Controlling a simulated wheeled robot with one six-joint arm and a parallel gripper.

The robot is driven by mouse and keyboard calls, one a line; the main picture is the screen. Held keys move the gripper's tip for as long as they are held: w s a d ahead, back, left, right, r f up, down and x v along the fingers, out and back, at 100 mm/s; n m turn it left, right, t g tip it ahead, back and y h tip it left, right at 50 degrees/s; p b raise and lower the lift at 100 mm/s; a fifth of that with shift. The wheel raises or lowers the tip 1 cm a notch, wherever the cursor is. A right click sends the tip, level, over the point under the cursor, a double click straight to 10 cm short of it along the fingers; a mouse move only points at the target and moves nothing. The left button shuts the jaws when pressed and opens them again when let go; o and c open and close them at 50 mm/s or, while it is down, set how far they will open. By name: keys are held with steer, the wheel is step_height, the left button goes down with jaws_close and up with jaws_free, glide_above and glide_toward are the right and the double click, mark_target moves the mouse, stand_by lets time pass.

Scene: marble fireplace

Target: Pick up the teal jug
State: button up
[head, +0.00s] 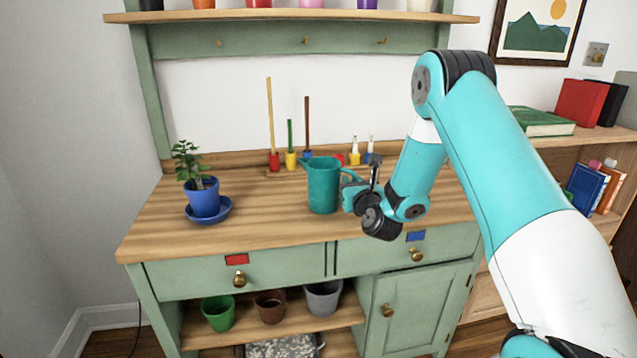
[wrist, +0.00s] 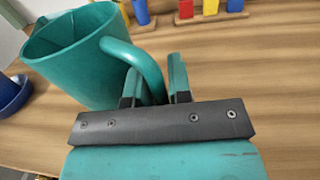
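The teal jug (head: 323,186) stands upright on the wooden top of the green cabinet in the head view, its handle toward the right. In the wrist view the jug (wrist: 85,75) fills the upper left, with its open mouth in sight and its curved handle (wrist: 137,55) reaching toward my gripper (wrist: 155,78). The two fingers lie on either side of the lower handle. I cannot tell whether they press on it or leave a small gap. In the head view my gripper (head: 358,191) is at the jug's right side, and the arm partly hides the handle.
A potted plant in a blue pot (head: 203,198) stands left of the jug. Several small colored holders with sticks (head: 290,161) stand behind it. A shelf (head: 300,15) hangs above. The top's front left (head: 160,228) is clear.

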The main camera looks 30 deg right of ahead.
steer(key=shift+w, duration=0.1)
jaws_close()
steer(key=shift+r, duration=0.15)
